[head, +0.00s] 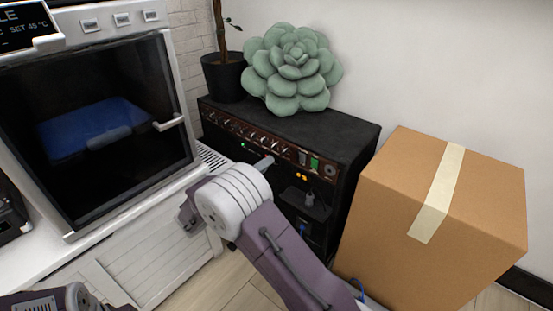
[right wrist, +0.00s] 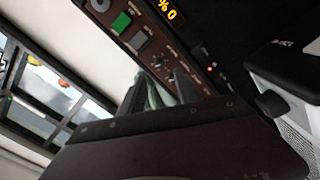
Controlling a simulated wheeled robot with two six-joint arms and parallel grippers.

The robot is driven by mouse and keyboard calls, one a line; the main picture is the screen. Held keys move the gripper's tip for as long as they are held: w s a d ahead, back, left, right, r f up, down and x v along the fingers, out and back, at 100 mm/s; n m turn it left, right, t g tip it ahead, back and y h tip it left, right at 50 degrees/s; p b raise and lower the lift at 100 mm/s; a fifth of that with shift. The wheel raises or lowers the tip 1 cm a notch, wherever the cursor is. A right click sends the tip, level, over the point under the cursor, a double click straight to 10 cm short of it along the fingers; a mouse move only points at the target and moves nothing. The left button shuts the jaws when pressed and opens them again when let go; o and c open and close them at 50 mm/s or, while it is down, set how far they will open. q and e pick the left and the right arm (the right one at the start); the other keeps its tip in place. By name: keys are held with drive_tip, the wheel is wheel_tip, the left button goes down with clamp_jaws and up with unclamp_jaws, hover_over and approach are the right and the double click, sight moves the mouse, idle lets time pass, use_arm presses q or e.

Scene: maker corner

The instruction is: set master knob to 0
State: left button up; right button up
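The black amplifier (head: 345,135) stands against the wall, with a brown control panel (head: 235,134) holding a row of several small knobs. The panel also shows in the right wrist view (right wrist: 147,38), with a green switch (right wrist: 121,22), small knobs and an orange readout (right wrist: 168,10) whose visible part seems to read "% 0". Labels are too small to tell which knob is master. My right gripper (right wrist: 160,92) points at the panel, its fingers close to a small knob. I cannot tell whether they touch or grip it.
A cardboard box (head: 390,200) stands close on the right of the amplifier. A white oven-like machine (head: 183,165) is on the left. A green succulent (head: 290,70) and a dark plant pot (head: 223,76) stand on the amplifier. Some wooden floor (head: 245,290) is clear below.

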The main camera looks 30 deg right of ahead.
sight(283, 152)
drive_tip(key=b+x, duration=0.4)
drive_tip(key=x, duration=0.4)
drive_tip(key=shift+f, duration=0.15)
clamp_jaws()
